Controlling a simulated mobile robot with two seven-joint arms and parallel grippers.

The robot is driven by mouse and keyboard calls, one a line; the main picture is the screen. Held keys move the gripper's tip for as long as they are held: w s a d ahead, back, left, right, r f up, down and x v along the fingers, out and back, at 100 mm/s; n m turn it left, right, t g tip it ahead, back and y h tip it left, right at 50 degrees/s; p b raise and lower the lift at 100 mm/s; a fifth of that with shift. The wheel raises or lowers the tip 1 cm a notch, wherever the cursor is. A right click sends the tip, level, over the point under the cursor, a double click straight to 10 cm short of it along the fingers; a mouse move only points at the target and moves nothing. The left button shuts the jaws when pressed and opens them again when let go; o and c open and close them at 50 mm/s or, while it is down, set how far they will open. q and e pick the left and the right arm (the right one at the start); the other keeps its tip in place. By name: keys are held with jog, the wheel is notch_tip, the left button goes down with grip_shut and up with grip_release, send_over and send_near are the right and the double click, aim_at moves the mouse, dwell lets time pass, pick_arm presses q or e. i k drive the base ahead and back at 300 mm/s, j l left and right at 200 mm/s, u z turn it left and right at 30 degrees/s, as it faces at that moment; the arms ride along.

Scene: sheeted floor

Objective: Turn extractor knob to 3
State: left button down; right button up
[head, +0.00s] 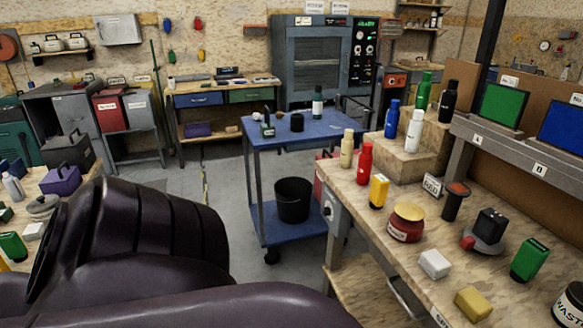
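A grey control box (336,213) is fixed to the near left end of the wooden workbench, with a small round knob (328,211) on its face. The knob is seen at an angle and is too small for its setting or any numbers to be read. No label naming it as the extractor knob is legible. Large dark purple links of my own arm fill the lower left. Neither gripper is in view.
The workbench (350,192) at right holds several bottles, a red jar (406,222) and small blocks. A blue cart (300,128) with a black bin (292,200) stands left of the control box. Grey floor (225,185) is open left of the cart.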

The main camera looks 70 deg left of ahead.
aim_at(326, 210)
jog(key=u, duration=1.85)
